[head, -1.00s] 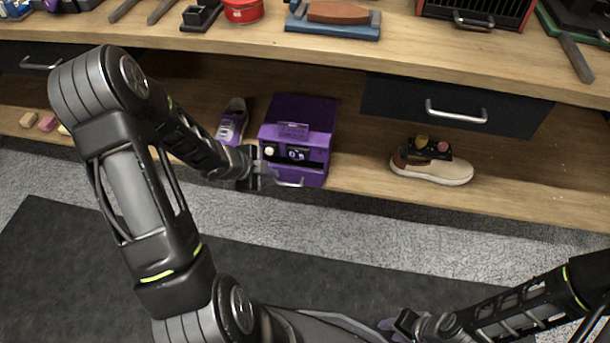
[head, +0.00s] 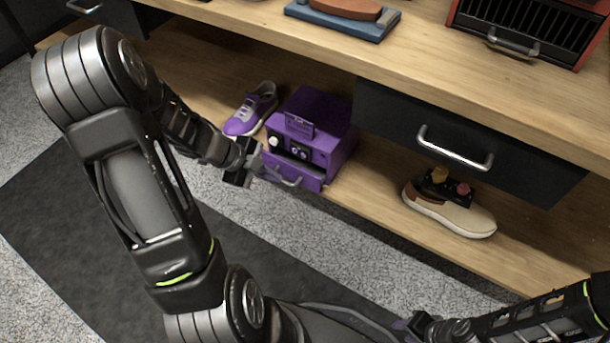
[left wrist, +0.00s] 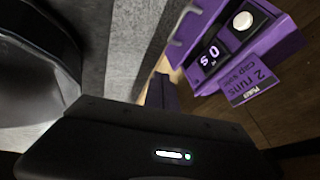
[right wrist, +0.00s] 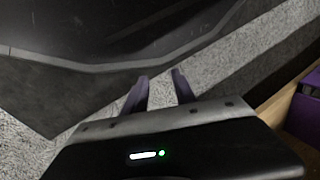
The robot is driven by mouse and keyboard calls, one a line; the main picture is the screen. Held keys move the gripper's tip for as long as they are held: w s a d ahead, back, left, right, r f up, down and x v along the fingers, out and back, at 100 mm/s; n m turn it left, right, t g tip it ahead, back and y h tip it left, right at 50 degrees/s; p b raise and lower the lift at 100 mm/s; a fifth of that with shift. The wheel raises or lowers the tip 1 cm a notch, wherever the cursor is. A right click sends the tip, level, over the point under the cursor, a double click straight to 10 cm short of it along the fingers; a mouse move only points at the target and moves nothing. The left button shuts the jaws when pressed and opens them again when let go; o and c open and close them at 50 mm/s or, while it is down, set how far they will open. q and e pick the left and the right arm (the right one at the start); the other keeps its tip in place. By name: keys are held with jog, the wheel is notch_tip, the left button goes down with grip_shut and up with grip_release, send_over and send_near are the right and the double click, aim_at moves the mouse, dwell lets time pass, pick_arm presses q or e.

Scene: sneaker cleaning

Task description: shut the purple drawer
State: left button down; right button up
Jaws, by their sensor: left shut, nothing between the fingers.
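The purple box (head: 318,118) stands on the lower shelf, with a sign, a white knob and a small display on its front. Its drawer (head: 296,177), with a metal handle, is low on the front and appears to stick out slightly; how far is unclear. The box also shows in the left wrist view (left wrist: 275,45). My left gripper (head: 257,164) is shut and empty, just left of the drawer front; whether it touches is unclear. Its fingers (left wrist: 162,90) are together in the left wrist view. My right gripper (right wrist: 159,80) is open and empty, low and away from the box.
A purple sneaker (head: 251,108) lies left of the box. A beige sneaker (head: 450,208) with a dark holder on it stands to the right. A black drawer (head: 470,140) hangs under the worktop (head: 420,48). Shelf room is clear between box and beige sneaker.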

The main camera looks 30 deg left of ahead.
pick_arm(q)
jog(key=w+d+f+b, duration=0.1)
jog(key=w+f+b, duration=0.1)
jog(key=w, duration=0.1)
jog(key=w+d+f+b, duration=0.1)
jog(key=w+f+b, duration=0.1)
jog(key=w+f, duration=0.1)
jog(key=w+d+f+b, duration=0.1)
jog(key=w+f+b, duration=0.2)
jog(key=shift+d, duration=0.35)
jog(key=shift+r, duration=0.1)
dwell(0.3)
jog(key=w+p, duration=0.3)
jog(key=shift+w+r+p, duration=0.15)
jog(key=shift+w+p, duration=0.15)
jog(key=shift+w+a, duration=0.1)
jog(key=shift+a, duration=0.05)
